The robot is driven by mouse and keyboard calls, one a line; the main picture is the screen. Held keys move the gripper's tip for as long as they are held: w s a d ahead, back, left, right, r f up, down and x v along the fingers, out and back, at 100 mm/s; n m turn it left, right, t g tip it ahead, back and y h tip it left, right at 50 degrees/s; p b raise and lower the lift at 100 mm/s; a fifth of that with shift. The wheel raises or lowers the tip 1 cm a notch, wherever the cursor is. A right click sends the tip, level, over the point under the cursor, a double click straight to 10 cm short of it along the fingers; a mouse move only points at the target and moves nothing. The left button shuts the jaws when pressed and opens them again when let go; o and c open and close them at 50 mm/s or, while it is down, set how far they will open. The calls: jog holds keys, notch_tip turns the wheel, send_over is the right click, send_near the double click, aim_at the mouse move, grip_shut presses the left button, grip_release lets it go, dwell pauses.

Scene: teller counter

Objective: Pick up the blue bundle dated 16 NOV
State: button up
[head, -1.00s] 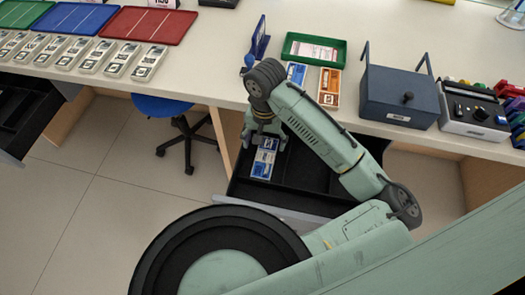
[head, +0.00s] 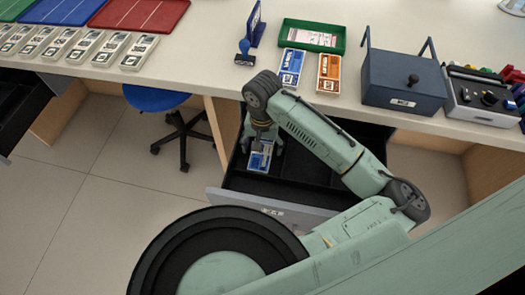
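A blue-and-white bundle (head: 260,160) lies in the left part of the open black drawer (head: 312,172) below the counter. A second blue bundle (head: 291,68) lies on the counter beside an orange bundle (head: 328,72). The dates on the bundles are too small to read. My gripper (head: 262,143) points down into the drawer at the far end of the blue bundle there. Its fingers look spread to either side of that bundle, partly hidden by my wrist. I cannot tell whether they touch it.
A green tray (head: 341,38), a blue stamp (head: 244,52) and a dark blue box (head: 402,82) with raised handles stand on the counter. Several pale bundles (head: 104,48) and coloured mats lie at left. A blue stool (head: 157,98) stands under the counter.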

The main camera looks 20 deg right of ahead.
jog(key=shift+c, duration=0.4)
jog(key=c, duration=1.2)
jog(key=shift+r, duration=0.1)
